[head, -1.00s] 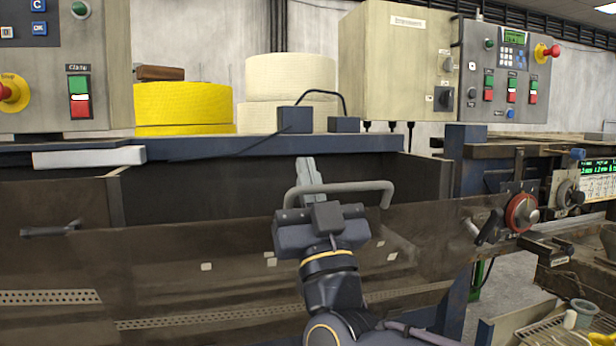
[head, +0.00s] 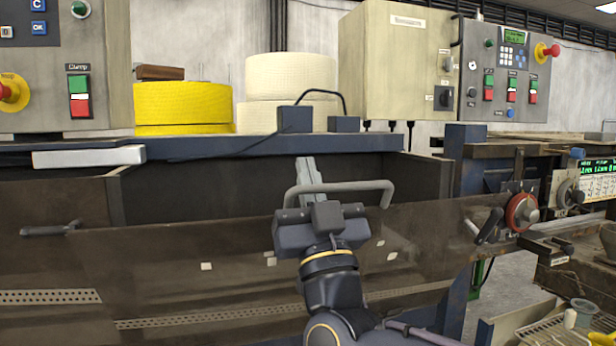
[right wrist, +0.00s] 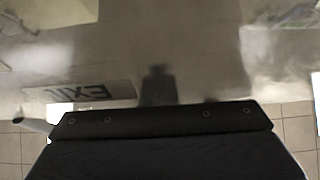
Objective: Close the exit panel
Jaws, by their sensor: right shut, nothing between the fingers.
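The exit panel (head: 425,235) is a smoky brown see-through sheet in the middle of the head view. It stands open and tilted, with its top edge apart from the dark opening (head: 220,185) behind it. A grey bar handle (head: 360,187) rises from its upper edge. My right gripper (head: 307,168) is shut and empty, its fingers pointing up at the left part of the handle; I cannot tell whether they touch it. In the right wrist view the panel (right wrist: 200,75) fills most of the picture, with a mirrored EXIT label (right wrist: 83,92). My left gripper is out of view.
Another panel with a dark handle (head: 50,230) is at the left. Yellow (head: 185,108) and cream rolls (head: 290,85) stand on the ledge behind. A red-rimmed hand wheel (head: 521,212) and a black crank handle (head: 488,226) are close by on the right.

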